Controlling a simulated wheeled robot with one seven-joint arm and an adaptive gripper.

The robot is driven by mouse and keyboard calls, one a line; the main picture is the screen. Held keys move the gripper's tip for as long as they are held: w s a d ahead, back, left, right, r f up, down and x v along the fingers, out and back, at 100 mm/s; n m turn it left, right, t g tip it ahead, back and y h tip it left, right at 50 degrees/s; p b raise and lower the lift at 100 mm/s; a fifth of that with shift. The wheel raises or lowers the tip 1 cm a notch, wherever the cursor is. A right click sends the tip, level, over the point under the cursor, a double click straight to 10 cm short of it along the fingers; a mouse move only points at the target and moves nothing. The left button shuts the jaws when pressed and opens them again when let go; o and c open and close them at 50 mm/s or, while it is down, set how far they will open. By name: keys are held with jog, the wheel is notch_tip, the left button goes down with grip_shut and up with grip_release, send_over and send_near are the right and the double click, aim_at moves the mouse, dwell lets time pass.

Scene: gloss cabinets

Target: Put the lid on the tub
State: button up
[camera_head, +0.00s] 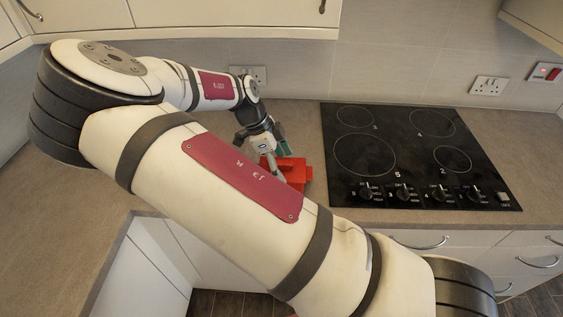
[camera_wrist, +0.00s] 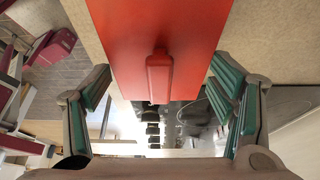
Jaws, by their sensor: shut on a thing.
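A red flat-topped thing with a raised bar handle, which looks like the lid (camera_wrist: 190,30), fills the upper middle of the wrist view. My gripper (camera_wrist: 160,82) has its green-padded fingers on either side of it, close to its edges, and is shut on it. In the head view, my gripper (camera_head: 275,150) is beyond my arm, at a red boxy thing (camera_head: 297,172) on the counter beside the hob. I cannot tell lid and tub apart there; my arm covers part of it. No separate tub is clear in either view.
The black hob (camera_head: 400,155) lies just right of the red thing. The worktop (camera_head: 60,220) is clear at the left. A tiled wall with sockets (camera_head: 489,86) stands behind, wall cabinets (camera_head: 230,12) hang above, and drawers (camera_head: 500,258) are below the front edge.

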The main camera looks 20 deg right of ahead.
jog(key=o, duration=1.2)
jog(key=v, duration=1.2)
